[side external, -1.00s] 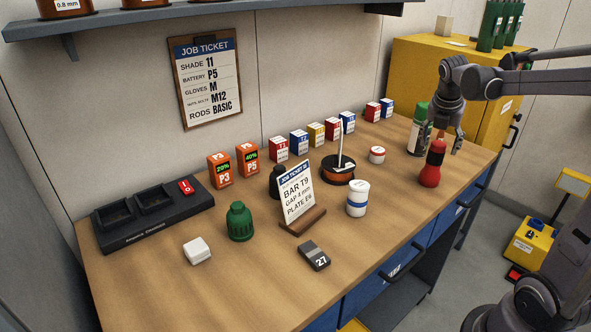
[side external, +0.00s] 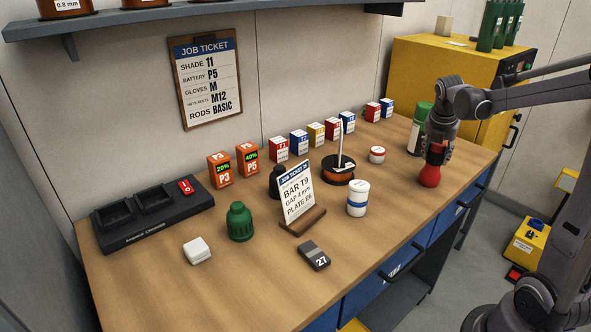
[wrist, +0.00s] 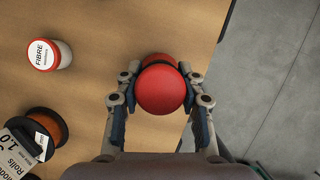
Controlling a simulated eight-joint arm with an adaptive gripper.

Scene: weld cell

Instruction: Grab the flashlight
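The flashlight (side external: 430,177) stands upright near the right end of the bench, red with a dark band. In the side view my gripper (side external: 436,153) is lowered over its upper part from above, and its lower red end shows below the fingers. In the wrist view the round red end of the flashlight (wrist: 160,90) lies between the fingers of my gripper (wrist: 160,78). The fingers stand open on either side of it, with a narrow gap visible on the left; on the right, contact cannot be told.
A green-topped spray can (side external: 416,137) stands close behind my gripper. A white FIBRE jar (side external: 377,155) and a wire spool (side external: 338,178) are to the left. The bench's right front edge (side external: 474,180) is close to the flashlight.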

